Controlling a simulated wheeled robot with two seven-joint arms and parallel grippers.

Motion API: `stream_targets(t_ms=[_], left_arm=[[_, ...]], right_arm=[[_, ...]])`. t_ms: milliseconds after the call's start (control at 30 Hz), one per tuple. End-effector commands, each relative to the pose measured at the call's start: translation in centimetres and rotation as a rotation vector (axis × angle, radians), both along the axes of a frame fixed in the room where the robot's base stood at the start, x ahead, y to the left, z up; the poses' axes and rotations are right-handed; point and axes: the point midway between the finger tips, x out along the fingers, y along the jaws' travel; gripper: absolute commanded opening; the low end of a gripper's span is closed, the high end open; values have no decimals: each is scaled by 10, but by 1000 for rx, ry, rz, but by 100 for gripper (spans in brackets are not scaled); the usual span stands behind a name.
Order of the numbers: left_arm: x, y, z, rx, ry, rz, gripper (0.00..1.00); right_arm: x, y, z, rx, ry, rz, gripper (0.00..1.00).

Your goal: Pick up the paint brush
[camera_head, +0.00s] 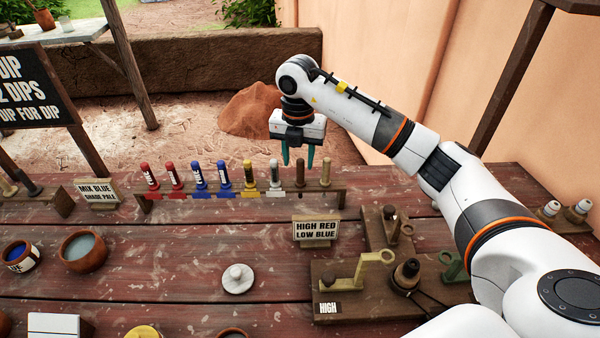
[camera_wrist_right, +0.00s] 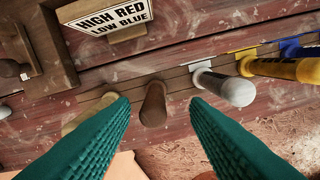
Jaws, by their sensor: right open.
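Several upright handled tools stand in a long wooden rack (camera_head: 240,194) on the table. From left to right they are red, blue, yellow, white, brown and tan; I cannot tell which is the paint brush. My right gripper (camera_head: 298,163) is open and empty, fingers down, near the rack's right part. In the right wrist view, the brown handle (camera_wrist_right: 153,104) shows between the teal fingers without visible contact. The white handle (camera_wrist_right: 228,90) is just right of it, then the yellow one (camera_wrist_right: 290,68). The tan handle (camera_wrist_right: 90,112) is partly hidden by the left finger. My left gripper is not in view.
A "HIGH RED LOW BLUE" sign (camera_head: 316,230) stands in front of the rack. A wooden fixture (camera_head: 335,270) with hooks is at front right. Bowls (camera_head: 83,250) and a white lidded knob piece (camera_head: 238,279) stand at left and centre. Bare table lies between.

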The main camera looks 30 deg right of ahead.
Motion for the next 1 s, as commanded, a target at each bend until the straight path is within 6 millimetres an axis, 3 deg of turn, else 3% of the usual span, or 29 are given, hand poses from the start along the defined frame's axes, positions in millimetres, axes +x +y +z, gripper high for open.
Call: stream_targets(t_ms=[400, 667, 767, 933, 1000], left_arm=[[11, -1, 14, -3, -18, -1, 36], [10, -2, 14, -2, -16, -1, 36], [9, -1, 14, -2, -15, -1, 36], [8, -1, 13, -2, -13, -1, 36], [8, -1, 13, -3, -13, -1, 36]], right_arm=[[-4, -4, -49, 0, 3, -1, 42], [-3, -4, -54, 0, -1, 0, 42], [-3, -4, -54, 0, -1, 0, 31], [-3, -4, -53, 0, -1, 0, 3], [-3, -4, -53, 0, -1, 0, 3]])
